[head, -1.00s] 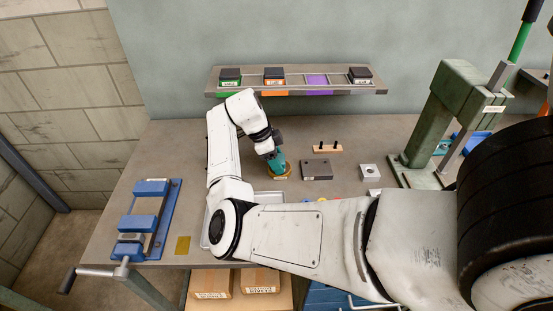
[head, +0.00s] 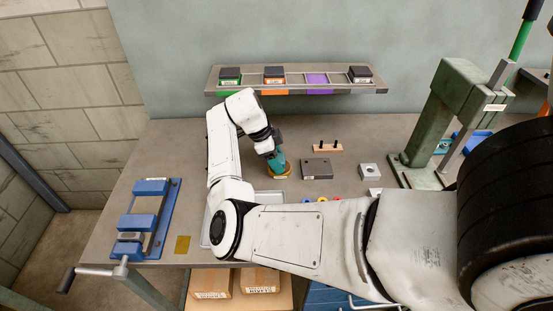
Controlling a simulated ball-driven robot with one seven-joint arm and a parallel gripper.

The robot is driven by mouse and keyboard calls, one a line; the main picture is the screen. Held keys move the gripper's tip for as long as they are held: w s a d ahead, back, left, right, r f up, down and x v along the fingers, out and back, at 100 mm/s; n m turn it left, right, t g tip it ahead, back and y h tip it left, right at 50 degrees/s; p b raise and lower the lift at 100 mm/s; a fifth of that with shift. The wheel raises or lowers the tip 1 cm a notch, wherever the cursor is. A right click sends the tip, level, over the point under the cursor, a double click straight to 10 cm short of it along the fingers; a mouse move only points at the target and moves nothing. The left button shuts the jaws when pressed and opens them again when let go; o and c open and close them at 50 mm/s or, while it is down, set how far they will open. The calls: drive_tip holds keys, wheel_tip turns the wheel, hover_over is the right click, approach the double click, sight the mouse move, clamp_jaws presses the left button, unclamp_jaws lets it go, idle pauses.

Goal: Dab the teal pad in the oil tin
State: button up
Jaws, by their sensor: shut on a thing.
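My gripper (head: 276,152) points down over the bench and is shut on the teal pad (head: 278,163). The pad's lower end is at the round, brownish oil tin (head: 278,172), which stands on the bench behind my forearm. The pad looks to be in or right at the tin's mouth; I cannot tell how deep. The fingertips are small and partly hidden by the wrist.
A dark block (head: 316,168), a light block with a hole (head: 369,172) and a wooden peg strip (head: 328,147) lie to the right. The green fly press (head: 450,110) stands further right. A blue vise (head: 150,215) is at left. A shelf (head: 345,90) hangs behind.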

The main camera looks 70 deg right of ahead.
drive_tip(key=shift+f, duration=0.1)
idle(0.4)
drive_tip(key=shift+r+p, duration=2.2)
drive_tip(key=shift+r, duration=1.35)
